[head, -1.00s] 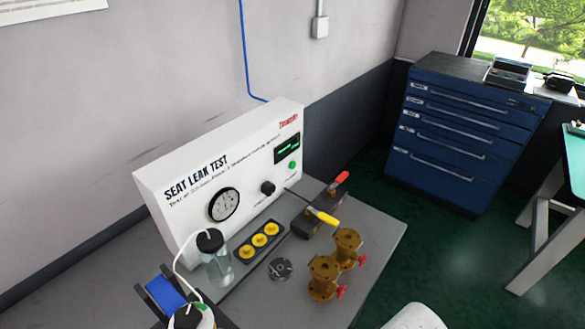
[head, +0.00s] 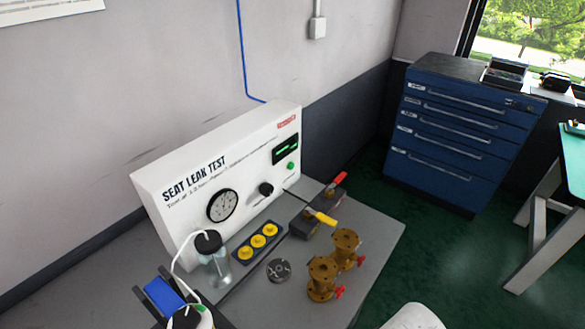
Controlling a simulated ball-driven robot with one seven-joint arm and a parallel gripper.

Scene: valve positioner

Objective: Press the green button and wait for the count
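The green button (head: 291,166) is small and round. It sits at the right end of the white seat leak test panel (head: 160,196), just below a dark display (head: 286,149) with green lit marks. The marks are too small to read. Nothing touches or covers the button. My gripper does not show in this view. A rounded white part at the bottom edge, right of centre, is cut off by the frame, and I cannot tell what it is.
A blue drawer cabinet (head: 455,130) stands behind, right.

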